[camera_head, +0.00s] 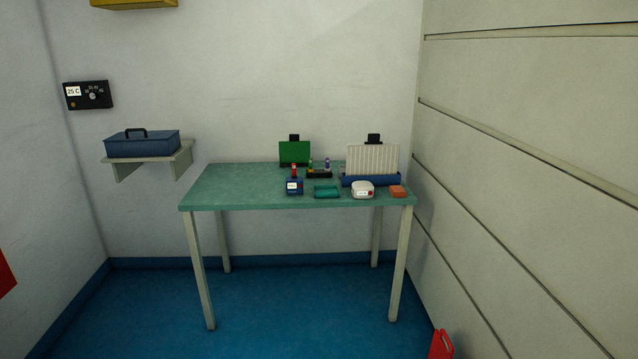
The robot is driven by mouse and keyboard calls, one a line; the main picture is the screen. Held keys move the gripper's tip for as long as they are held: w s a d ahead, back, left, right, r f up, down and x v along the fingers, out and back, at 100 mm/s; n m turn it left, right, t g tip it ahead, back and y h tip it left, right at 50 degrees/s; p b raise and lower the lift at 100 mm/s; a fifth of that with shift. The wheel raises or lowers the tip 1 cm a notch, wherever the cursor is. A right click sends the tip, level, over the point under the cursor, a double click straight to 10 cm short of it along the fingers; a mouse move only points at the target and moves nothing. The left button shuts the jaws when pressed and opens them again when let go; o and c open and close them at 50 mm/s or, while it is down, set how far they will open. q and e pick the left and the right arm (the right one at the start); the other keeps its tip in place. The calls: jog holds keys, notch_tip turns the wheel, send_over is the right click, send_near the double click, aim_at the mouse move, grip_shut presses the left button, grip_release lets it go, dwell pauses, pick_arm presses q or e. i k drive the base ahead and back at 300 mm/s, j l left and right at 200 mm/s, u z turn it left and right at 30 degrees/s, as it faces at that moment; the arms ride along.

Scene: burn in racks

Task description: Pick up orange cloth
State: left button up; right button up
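A small orange cloth (397,191) lies folded near the right front corner of the green-topped table (235,187). A white rounded device (362,190) stands just to its left, and a blue base with a white ribbed panel (371,161) stands behind it. Nothing lies on top of the cloth. The table stands some distance ahead of me.
The table also holds a teal tray (326,191), a blue box with a red top (294,186), a dark rack (319,174) and a green panel (294,153). A blue toolbox (142,143) sits on a wall shelf. A red object (441,345) stands on the floor. Blue floor ahead is clear.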

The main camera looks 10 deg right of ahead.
aim_at(397, 190)
jog(key=i+z, duration=0.3)
jog(key=i, duration=0.2)
jog(key=i+j+z, duration=0.25)
jog(key=i, duration=0.25)
jog(key=i+j+z, duration=0.3)
jog(key=i, duration=0.2)
jog(key=i+j+z, duration=0.3)
jog(key=i, duration=0.2)
